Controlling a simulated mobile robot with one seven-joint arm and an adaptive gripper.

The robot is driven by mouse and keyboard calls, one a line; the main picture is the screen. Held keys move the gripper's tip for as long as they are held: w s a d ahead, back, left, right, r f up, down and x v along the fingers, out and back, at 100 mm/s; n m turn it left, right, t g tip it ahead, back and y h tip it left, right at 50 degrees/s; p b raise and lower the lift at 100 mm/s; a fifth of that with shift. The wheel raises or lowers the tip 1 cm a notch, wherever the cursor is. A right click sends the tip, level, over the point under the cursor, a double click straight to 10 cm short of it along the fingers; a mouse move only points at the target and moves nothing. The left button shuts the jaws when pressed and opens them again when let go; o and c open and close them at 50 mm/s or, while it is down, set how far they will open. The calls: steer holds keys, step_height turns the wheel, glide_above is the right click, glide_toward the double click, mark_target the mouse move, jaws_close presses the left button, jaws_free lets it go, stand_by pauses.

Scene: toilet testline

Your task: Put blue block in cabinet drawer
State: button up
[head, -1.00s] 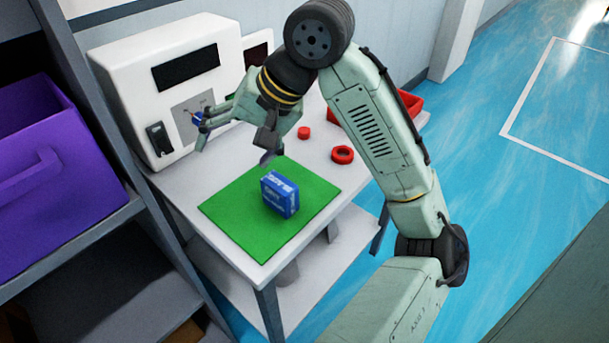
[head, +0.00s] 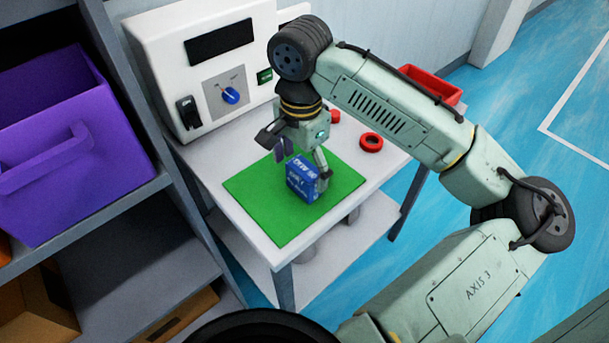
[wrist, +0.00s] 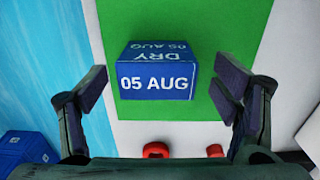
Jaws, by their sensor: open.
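The blue block (head: 301,180) sits on the green mat (head: 262,219) on the white table. In the wrist view the blue block (wrist: 157,82) shows white lettering, "DRY" and "05 AUG". My gripper (head: 303,168) is open and points down at the block in the head view. In the wrist view its two fingers (wrist: 165,90) stand to the left and right of the block, with a gap on each side. No cabinet drawer can be made out in these frames.
A white machine with a blue knob (head: 230,96) stands at the table's back. A shelf with a purple bin (head: 66,145) is at the left. Another blue object (wrist: 22,150) shows in the wrist view.

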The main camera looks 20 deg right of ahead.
steer(key=f, duration=0.4)
steer(key=shift+d+f+p, duration=0.15)
steer(key=shift+d+p, duration=0.05)
steer(key=shift+p, duration=0.15)
steer(key=shift+c, duration=0.2)
steer(key=c, duration=1.5)
steer(key=shift+r, duration=0.2)
